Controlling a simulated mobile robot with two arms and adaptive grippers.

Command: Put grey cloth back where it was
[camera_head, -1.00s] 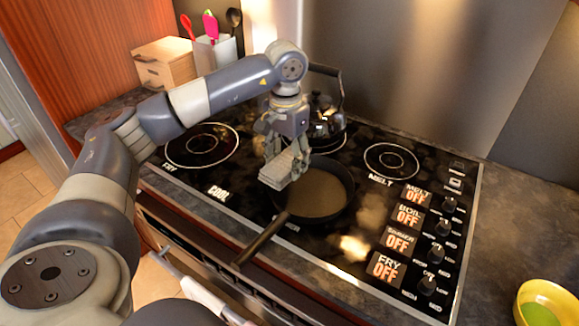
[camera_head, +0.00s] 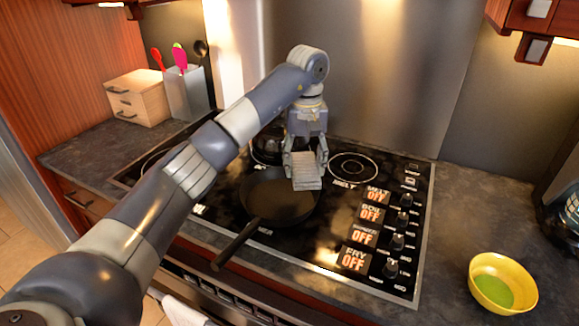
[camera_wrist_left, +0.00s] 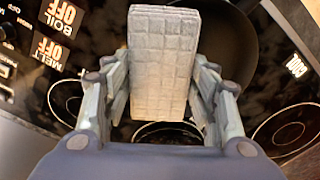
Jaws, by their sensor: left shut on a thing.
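A folded grey cloth (camera_head: 306,170) with a square grid texture is held by my left gripper (camera_head: 304,160), above the right rim of the frying pan. In the left wrist view, the grey cloth (camera_wrist_left: 162,62) sits between the two fingers of my left gripper (camera_wrist_left: 160,100), which are shut on it. The cloth hangs clear of the stove surface, as far as I can see. My right gripper is not in view.
A black frying pan (camera_head: 265,205) sits on the black stove (camera_head: 235,255), its handle toward the front. A dark kettle (camera_head: 268,143) stands behind, partly hidden by my arm. A wooden box (camera_head: 139,97) and utensil holder (camera_head: 187,92) stand back left. A yellow bowl (camera_head: 503,283) is on the right counter.

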